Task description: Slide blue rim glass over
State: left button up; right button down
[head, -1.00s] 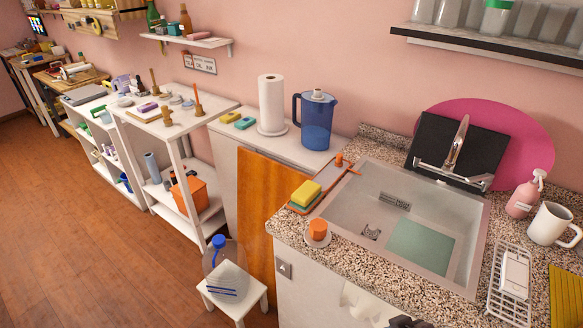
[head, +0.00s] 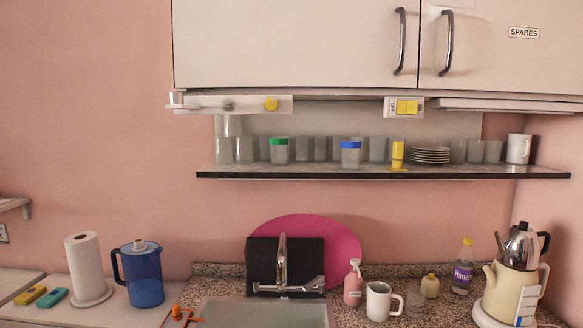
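Neither of my grippers shows in the head view.
A white cupboard (head: 300,45) with two handles hangs above the shelf. Below are the sink (head: 262,312), a tall faucet (head: 282,262), a pink soap bottle (head: 353,284), a white mug (head: 379,300) and a kettle (head: 520,245). A blue pitcher (head: 144,275) and paper roll (head: 87,266) stand left.

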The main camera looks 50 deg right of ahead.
aim_at(350, 148)
jog(key=j+z, duration=0.2)
jog(key=z, duration=0.7)
jog(key=l+z, duration=0.15)
jog(key=z, duration=0.9)
jog(key=i+j, duration=0.05)
